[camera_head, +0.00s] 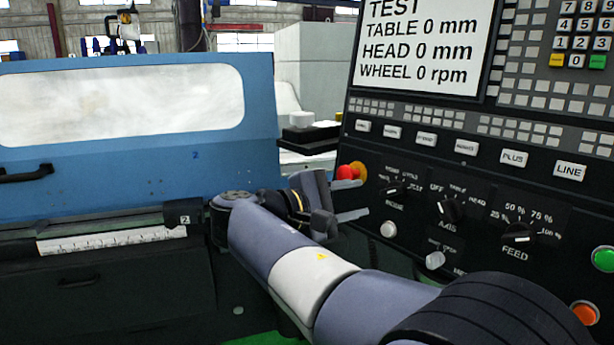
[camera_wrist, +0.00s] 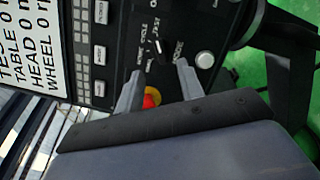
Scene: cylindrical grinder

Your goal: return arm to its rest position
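My gripper (camera_head: 364,197) is in front of the left part of the machine's control panel (camera_head: 420,215), with its two fingers apart and nothing between them. In the wrist view, the fingers of my gripper (camera_wrist: 160,70) show a clear gap, with the mode knob (camera_wrist: 157,52) seen beyond it. The red emergency button (camera_head: 346,172) on its yellow base shows just above the fingers. Whether the fingers touch the panel cannot be told. My arm reaches in from the lower right, bent at the wrist.
The blue machine door (camera_head: 190,180) with its window stands at left, with a black handle (camera_head: 28,173). The panel carries a screen (camera_head: 425,45), a feed knob (camera_head: 518,234), a green button (camera_head: 603,258) and an orange button (camera_head: 584,313). Green floor (camera_wrist: 285,60) shows beside the panel.

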